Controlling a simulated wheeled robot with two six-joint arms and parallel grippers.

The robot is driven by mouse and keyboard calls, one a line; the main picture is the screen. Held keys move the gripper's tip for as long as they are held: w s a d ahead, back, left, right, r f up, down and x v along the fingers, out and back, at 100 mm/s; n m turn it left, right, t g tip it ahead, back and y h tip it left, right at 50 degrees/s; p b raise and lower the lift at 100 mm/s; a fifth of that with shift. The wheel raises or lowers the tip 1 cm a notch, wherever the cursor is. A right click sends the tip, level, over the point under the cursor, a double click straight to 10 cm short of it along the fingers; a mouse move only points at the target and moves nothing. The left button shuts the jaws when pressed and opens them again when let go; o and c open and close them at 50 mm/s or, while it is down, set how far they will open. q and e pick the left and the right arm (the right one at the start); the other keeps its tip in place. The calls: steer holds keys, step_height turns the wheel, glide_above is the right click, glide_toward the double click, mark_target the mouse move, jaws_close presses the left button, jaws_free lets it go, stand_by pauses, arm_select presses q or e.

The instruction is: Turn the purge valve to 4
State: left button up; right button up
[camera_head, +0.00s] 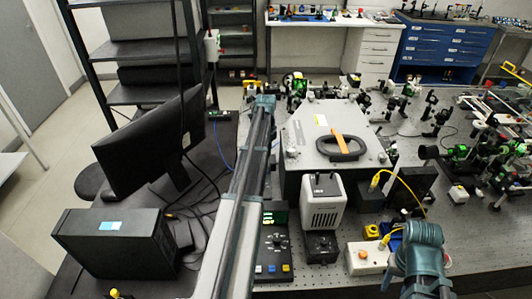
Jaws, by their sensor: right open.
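No label reads as the purge valve, and I cannot tell which knob it is. A dark control panel (272,252) with a green-lit display carries a round knob and several coloured buttons along its front. My right gripper (421,238) is at the lower right, open, seen partly from behind, right of the white box and apart from the panel. Its fingertips are hard to make out. My left arm crosses the view beside the panel; its gripper does not show.
A grey instrument with a black handle (332,135) lies behind. A monitor (150,138) and dark computer (115,243) stand left. Optics crowd the right bench.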

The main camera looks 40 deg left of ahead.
arm_select(q)
steer(key=o, duration=0.4)
steer(key=shift+r, duration=0.1)
step_height(320, 180, up, 14)
steer(key=p, duration=1.4)
steer(key=shift+f, duration=0.2)
